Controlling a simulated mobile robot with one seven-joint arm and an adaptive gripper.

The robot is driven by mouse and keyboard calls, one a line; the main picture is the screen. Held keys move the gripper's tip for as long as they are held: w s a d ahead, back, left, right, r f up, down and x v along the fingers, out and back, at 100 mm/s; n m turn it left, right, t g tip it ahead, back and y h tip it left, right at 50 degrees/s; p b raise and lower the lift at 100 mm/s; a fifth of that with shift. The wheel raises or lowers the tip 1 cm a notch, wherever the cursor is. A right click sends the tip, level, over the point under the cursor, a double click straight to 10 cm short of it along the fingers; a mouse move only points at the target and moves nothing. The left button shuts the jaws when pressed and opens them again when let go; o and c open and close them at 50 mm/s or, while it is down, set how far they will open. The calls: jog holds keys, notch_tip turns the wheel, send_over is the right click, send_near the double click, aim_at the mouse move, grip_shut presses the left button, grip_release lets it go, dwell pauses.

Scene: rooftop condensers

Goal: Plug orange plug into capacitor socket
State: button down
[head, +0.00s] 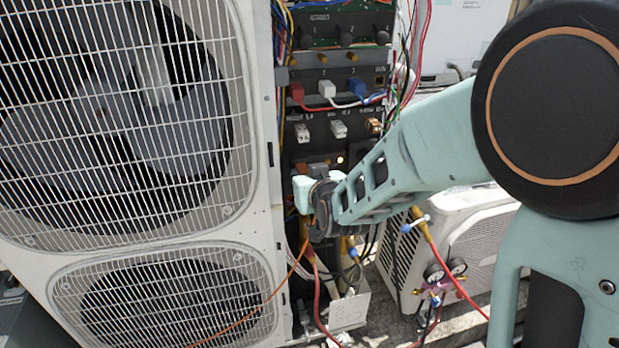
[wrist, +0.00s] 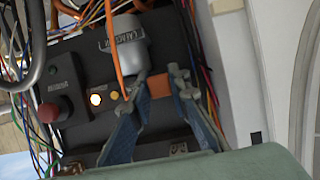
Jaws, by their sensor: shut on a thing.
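My gripper (wrist: 158,88) is shut on the orange plug (wrist: 159,84), which shows between its two fingertips in the wrist view. An orange cable (wrist: 116,62) runs close beside the fingers. The silver capacitor (wrist: 126,42), with a label on a dark plate, is just beyond the plug. I cannot make out the capacitor socket's opening, nor whether the plug touches it. In the head view my gripper (head: 312,207) is at the lower part of the open electrical panel, and the orange cable (head: 297,264) hangs below it. The plug itself is hard to tell there.
The large fan unit (head: 262,200) stands close on the left. Red, white and blue plugs (head: 327,89) sit in the panel above. A red button (wrist: 51,111) and a lit lamp (wrist: 96,99) are near the fingers. Gauges (head: 445,270) and hoses are at lower right.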

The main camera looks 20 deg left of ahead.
jog(key=shift+w+a, duration=0.15)
jog(key=shift+w, duration=0.05)
jog(key=c, duration=1.7)
grip_release()
jog(key=shift+c, duration=0.2)
